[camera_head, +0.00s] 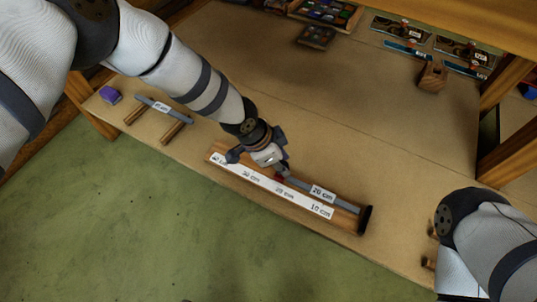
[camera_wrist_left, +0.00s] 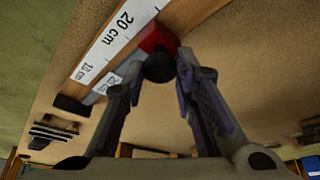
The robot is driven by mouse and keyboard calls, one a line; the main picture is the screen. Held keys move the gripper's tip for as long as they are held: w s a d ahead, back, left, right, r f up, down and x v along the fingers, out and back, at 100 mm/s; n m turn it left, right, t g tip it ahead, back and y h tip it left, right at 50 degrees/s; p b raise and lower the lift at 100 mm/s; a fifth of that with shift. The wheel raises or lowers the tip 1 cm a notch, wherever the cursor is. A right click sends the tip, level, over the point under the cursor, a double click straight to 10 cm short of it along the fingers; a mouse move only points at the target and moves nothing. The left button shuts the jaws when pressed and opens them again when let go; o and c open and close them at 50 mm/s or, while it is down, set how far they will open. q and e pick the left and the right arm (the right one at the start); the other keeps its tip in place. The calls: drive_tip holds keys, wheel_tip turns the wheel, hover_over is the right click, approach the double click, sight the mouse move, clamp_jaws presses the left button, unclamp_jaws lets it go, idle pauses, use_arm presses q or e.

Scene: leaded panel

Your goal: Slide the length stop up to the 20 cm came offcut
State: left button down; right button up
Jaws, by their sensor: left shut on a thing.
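The length stop is a red block (camera_head: 280,178) with a black knob on the measuring board (camera_head: 345,222). In the left wrist view the red block (camera_wrist_left: 157,38) sits beside the printed 20 cm mark. My left gripper (camera_head: 283,168) is shut on the knob (camera_wrist_left: 158,67), with a finger on each side. The 20 cm came offcut (camera_head: 346,205) is a grey bar with a white label, lying along the board, its right end by the black end piece (camera_head: 366,220). Its other end is close to the red block; I cannot tell whether they touch. My right gripper is out of view.
Another labelled grey came (camera_head: 180,116) lies across two wooden bars at the left, near a purple block (camera_head: 110,95). A wooden block (camera_head: 431,75), trays and cards stand at the back. The middle of the bench (camera_head: 340,120) is clear.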

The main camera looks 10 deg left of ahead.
use_arm(q)
drive_tip(key=shift+s+d, duration=0.35)
drive_tip(key=shift+d, duration=0.5)
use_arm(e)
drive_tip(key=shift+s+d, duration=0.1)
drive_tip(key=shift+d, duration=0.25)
use_arm(q)
drive_tip(key=c, duration=1.3)
unclamp_jaws()
drive_tip(key=v, duration=1.2)
drive_tip(key=shift+s, duration=0.1)
drive_tip(key=shift+f, duration=0.1)
